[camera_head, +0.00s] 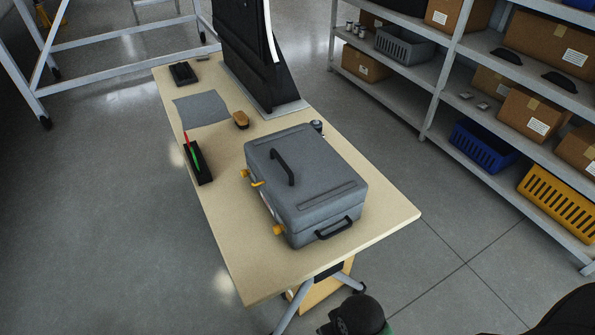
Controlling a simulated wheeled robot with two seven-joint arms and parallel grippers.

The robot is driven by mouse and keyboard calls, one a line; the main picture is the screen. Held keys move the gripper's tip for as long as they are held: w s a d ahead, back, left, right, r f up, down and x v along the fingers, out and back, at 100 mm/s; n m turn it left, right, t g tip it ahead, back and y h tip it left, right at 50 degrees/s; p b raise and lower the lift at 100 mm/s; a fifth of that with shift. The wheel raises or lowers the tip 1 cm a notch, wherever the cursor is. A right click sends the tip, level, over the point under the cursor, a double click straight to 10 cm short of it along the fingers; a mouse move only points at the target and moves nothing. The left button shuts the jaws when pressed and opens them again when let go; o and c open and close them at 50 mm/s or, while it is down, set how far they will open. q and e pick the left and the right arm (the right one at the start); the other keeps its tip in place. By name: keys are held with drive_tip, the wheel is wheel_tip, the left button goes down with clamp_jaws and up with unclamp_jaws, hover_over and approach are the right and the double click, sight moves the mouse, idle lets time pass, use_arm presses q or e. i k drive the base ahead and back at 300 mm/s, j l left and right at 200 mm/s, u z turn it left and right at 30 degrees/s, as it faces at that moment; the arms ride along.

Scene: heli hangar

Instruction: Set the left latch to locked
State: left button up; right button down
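A grey hard case (308,185) sits shut on the wooden table, with a black handle (283,167) on its lid and another black handle (334,228) on its near end. Two yellow latches show on its left-facing long side. The far latch (244,173) has a small yellow lever (257,184) sticking out beside it. The near latch (279,229) sits by the near corner. Both are small here, and I cannot tell whether either is locked. Neither of my grippers is in view.
The wooden table (240,262) also holds a black tray with red and green pens (199,165), a brush (241,119), a grey mat (202,109) and a tall black panel (248,50). Shelves (440,75) with boxes stand right. The floor left of the table is clear.

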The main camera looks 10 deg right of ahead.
sight(244, 173)
drive_tip(key=j+z, duration=0.1)
drive_tip(key=j, duration=1)
drive_tip(key=k+j, duration=0.15)
drive_tip(key=j, duration=0.9)
drive_tip(key=z, duration=0.05)
